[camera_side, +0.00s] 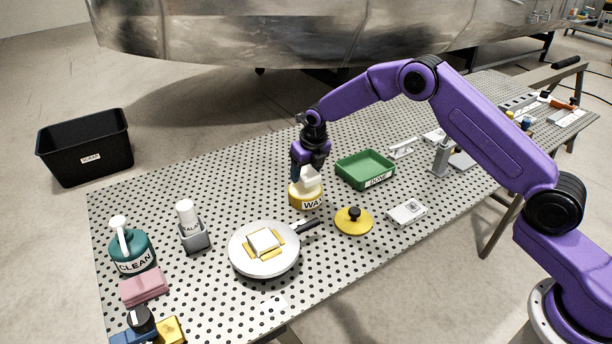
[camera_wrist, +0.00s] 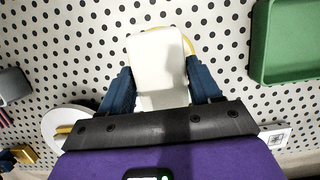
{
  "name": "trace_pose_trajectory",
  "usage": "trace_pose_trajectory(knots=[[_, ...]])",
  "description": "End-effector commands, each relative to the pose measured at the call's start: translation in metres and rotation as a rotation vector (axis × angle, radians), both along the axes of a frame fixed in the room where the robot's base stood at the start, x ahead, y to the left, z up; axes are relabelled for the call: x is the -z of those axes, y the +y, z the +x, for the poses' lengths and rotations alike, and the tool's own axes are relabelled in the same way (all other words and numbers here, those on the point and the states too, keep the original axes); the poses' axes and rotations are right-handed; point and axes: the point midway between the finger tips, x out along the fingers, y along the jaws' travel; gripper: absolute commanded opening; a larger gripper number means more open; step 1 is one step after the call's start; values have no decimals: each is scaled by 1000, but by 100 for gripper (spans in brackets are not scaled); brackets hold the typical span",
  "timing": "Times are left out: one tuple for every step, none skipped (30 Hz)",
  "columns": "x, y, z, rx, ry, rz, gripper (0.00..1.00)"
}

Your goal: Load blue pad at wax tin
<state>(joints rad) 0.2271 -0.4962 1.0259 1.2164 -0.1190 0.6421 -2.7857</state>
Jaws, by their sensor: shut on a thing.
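My gripper (camera_side: 309,172) is shut on a white block-shaped pad (camera_wrist: 158,70), with a blue finger on each side of it. In the side view the pad is at the mouth of the yellow wax tin (camera_side: 306,200), labelled WAX. I cannot tell whether it touches the wax inside. In the wrist view the pad hides most of the tin, and only a yellow rim (camera_wrist: 180,40) shows behind it. The held pad looks white, not blue. A blue item with a black knob (camera_side: 140,319) lies at the front left, partly cut off by the picture edge.
A yellow lid (camera_side: 353,227) and green tray (camera_side: 365,168) are at right. A teal CLEAN bottle (camera_side: 132,250), a grey holder (camera_side: 194,238) and pink cloths (camera_side: 143,288) stand left.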

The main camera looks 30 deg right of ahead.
Motion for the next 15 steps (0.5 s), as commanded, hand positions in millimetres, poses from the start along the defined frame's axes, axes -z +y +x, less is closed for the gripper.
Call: trace_pose_trajectory(knots=[[-5, 0, 0, 0, -2, 1, 39], [-7, 0, 1, 0, -3, 1, 39], [-9, 0, 0, 0, -3, 1, 39], [-11, 0, 0, 0, -3, 1, 39], [-13, 0, 0, 0, -2, 1, 39], [-16, 0, 0, 0, -2, 1, 39], [-18, 0, 0, 0, -2, 1, 39], [-20, 0, 1, 0, -3, 1, 39], [-23, 0, 1, 0, -3, 1, 39], [-25, 0, 1, 0, -3, 1, 39], [-27, 0, 0, 0, -3, 1, 39], [-29, 0, 0, 0, -2, 1, 39], [-30, 0, 0, 0, -2, 1, 39], [-31, 0, 0, -1, -1, 1, 39], [-32, 0, 0, -1, -1, 1, 39]])
